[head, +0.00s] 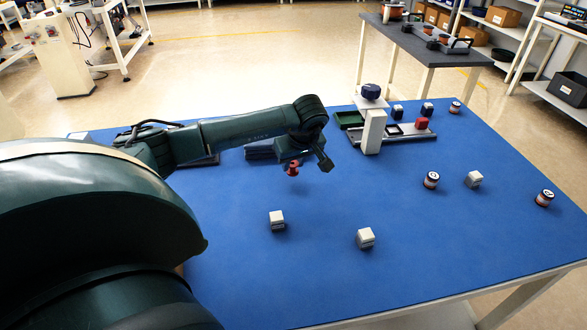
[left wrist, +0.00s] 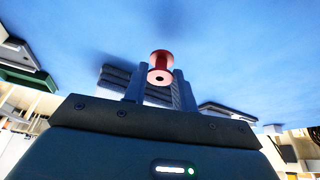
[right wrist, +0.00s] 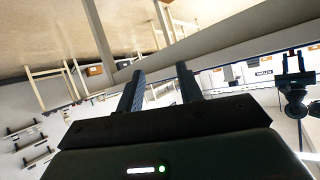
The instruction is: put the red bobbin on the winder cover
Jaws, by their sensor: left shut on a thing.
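The red bobbin (head: 293,169) is held above the blue table by my left gripper (head: 295,163). In the left wrist view the bobbin (left wrist: 160,62) sits between the two fingertips, its pale end with a dark hole facing the camera. A white post machine with a dark blue knob (head: 371,92) on top, perhaps the winder, stands at the back of the table, right of the gripper. I cannot tell which part is the winder cover. My right gripper (right wrist: 160,85) has its fingers apart and empty, away from the table things.
A dark blue stack (head: 259,151) lies behind the bobbin. The front table is mostly clear.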

